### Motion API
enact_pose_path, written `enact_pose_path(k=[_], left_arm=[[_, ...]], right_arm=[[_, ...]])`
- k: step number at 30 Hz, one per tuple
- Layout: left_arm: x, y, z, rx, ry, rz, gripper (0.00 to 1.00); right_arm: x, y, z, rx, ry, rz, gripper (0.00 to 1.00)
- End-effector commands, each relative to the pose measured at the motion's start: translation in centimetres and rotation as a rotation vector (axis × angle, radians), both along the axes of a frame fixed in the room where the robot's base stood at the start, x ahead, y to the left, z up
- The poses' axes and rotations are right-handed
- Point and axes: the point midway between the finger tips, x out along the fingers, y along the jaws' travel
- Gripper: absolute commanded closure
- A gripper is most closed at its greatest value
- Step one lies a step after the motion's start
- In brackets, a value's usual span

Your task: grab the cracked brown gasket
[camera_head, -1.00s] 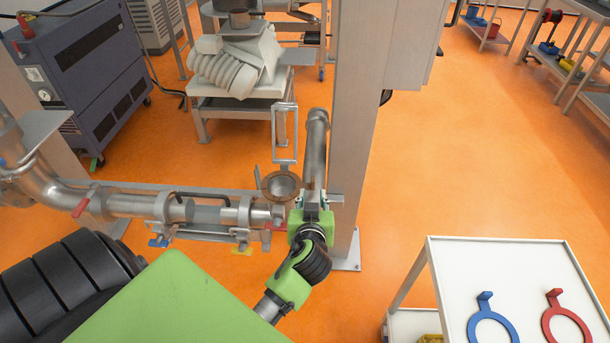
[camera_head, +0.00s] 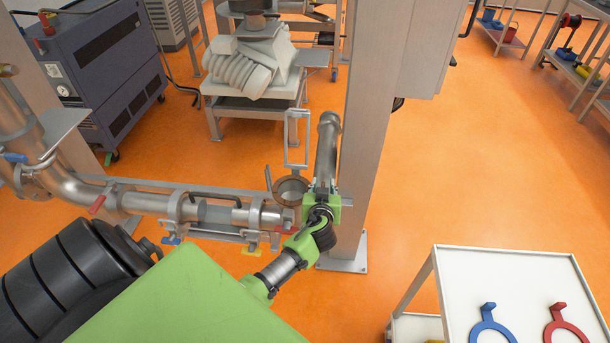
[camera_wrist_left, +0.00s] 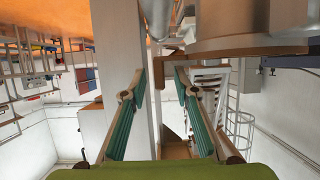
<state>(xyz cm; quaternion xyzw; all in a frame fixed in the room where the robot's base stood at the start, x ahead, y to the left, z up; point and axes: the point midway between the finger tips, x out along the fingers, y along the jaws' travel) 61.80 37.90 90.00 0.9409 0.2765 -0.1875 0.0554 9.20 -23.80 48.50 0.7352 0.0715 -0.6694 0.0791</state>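The brown gasket (camera_head: 291,187) is a ring at the open pipe end, left of the grey column. In the left wrist view a brown rim (camera_wrist_left: 245,50) with a small tab shows at upper right, under a round metal part. Cracks are too small to make out. My left gripper (camera_head: 321,187) is just right of the ring in the head view. In the left wrist view my left gripper (camera_wrist_left: 156,85) has its two green-padded fingers apart with nothing held between them. The tab appears just beyond the fingertips; I cannot tell the exact gap. My right gripper is not in view.
A grey column (camera_head: 365,130) stands close to the right of my left gripper. A horizontal metal pipe (camera_head: 145,203) with coloured clamp handles runs to the left. A white cart (camera_head: 510,262) at lower right carries a blue ring tool (camera_head: 491,320) and a red one (camera_head: 566,325).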

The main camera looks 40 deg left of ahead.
Motion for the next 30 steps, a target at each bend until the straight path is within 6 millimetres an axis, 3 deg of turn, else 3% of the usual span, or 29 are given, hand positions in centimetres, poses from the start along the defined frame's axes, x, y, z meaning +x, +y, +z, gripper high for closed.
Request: enact_pose_path(k=[8,12,30], left_arm=[[0.2,0.13,-0.14,0.001,0.0,0.0,0.72],[0.18,0.11,-0.14,0.001,0.0,0.0,1.0],[0.2,0.09,0.72,-0.001,-0.002,0.001,1.0]], right_arm=[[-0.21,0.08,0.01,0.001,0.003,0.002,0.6],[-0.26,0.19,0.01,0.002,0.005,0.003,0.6],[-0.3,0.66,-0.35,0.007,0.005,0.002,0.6]])
